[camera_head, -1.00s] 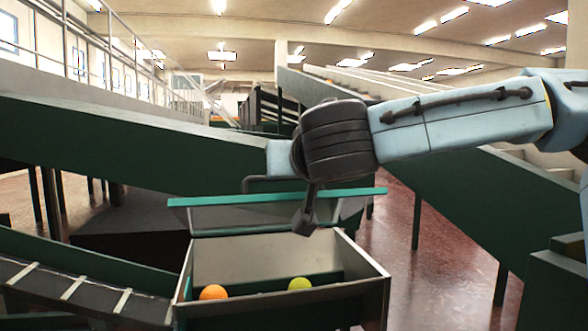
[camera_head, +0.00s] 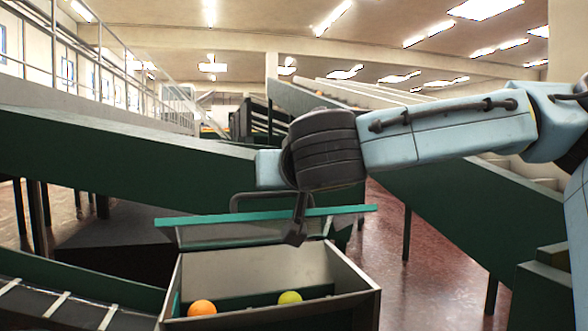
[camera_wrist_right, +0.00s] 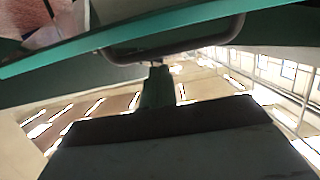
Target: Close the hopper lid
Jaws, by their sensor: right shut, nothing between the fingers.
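The hopper (camera_head: 345,283) is an open-topped grey box low in the head view. Its lid (camera_head: 200,236), with a teal edge, stands raised and tilted above the back rim, so the hopper is open. A dark bar handle (camera_head: 236,199) shows above the lid's edge. My right gripper (camera_head: 297,236) reaches down across the lid's teal edge, right of the handle's left bend; it is shut and empty. I cannot tell whether it touches the lid. The right wrist view shows the teal edge (camera_wrist_right: 95,52) and curved handle (camera_wrist_right: 180,53) close up. My left gripper is out of view.
An orange ball (camera_head: 202,308) and a yellow-green ball (camera_head: 290,298) are inside the hopper. A conveyor (camera_head: 60,304) runs in from the left. Green sloping chutes (camera_head: 100,150) stand behind and to the right. Red floor shows between the supports.

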